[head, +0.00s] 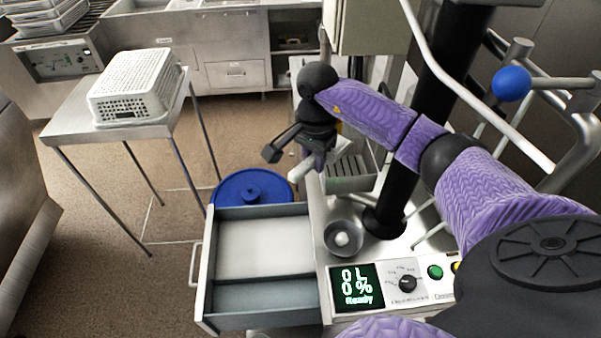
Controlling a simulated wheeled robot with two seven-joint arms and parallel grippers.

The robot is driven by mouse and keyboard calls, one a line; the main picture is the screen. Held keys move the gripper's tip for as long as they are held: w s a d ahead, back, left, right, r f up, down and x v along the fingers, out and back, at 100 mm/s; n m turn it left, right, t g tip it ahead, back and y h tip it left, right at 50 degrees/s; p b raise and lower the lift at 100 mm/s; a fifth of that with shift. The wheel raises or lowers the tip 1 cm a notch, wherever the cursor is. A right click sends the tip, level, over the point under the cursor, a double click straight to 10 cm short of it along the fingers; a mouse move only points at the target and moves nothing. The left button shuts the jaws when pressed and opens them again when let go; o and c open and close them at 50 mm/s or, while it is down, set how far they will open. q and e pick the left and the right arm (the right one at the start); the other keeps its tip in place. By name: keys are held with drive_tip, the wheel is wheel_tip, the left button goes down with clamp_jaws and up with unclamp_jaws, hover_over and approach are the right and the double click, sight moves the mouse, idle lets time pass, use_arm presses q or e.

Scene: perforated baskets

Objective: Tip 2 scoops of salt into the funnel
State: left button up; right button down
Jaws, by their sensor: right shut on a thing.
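My right gripper (304,158) is above the far end of the machine's top, beyond the open drawer. It is shut on a small white thing (297,174), probably the scoop; its shape and any contents are partly hidden by the gripper. A round metal bowl-like funnel (329,246) is set in the machine top, nearer to me than the gripper and apart from it. Something white sits in its middle. The open drawer (207,262) has a pale area at the back, and I cannot tell whether it is salt. My left gripper is out of view.
A control panel (420,281) with a display reading 0 L, 0 %, Ready is at the front. A blue round lid (231,187) is behind the drawer. A black post (395,195) rises beside the funnel. A white perforated basket (130,85) is on a side table (65,127).

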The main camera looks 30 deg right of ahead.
drive_tip(key=d, duration=0.1)
drive_tip(key=d+b, duration=0.1)
drive_tip(key=w+d+f+b, duration=0.1)
drive_tip(key=shift+d, duration=0.25)
drive_tip(key=shift+w+d+r+y, duration=0.1)
drive_tip(key=shift+d+r+y, duration=0.05)
drive_tip(key=shift+r+y, duration=0.5)
drive_tip(key=shift+d+r+g+y+b, duration=0.25)
drive_tip(key=shift+r+g+y+b, duration=0.2)
drive_tip(key=shift+y, duration=0.3)
drive_tip(key=shift+r, duration=0.3)
drive_tip(key=shift+y, duration=0.3)
drive_tip(key=d+r+y+b, duration=0.1)
drive_tip(key=b, duration=0.2)
drive_tip(key=shift+w+g+y, duration=0.3)
drive_tip(key=shift+w+g, duration=0.05)
drive_tip(key=shift+d+r+b, duration=0.15)
drive_tip(key=shift+r+b, duration=0.15)
drive_tip(key=shift+b, duration=0.25)
drive_tip(key=shift+s+r+y, duration=0.1)
drive_tip(key=shift+r+y, duration=0.05)
drive_tip(key=shift+y, duration=0.15)
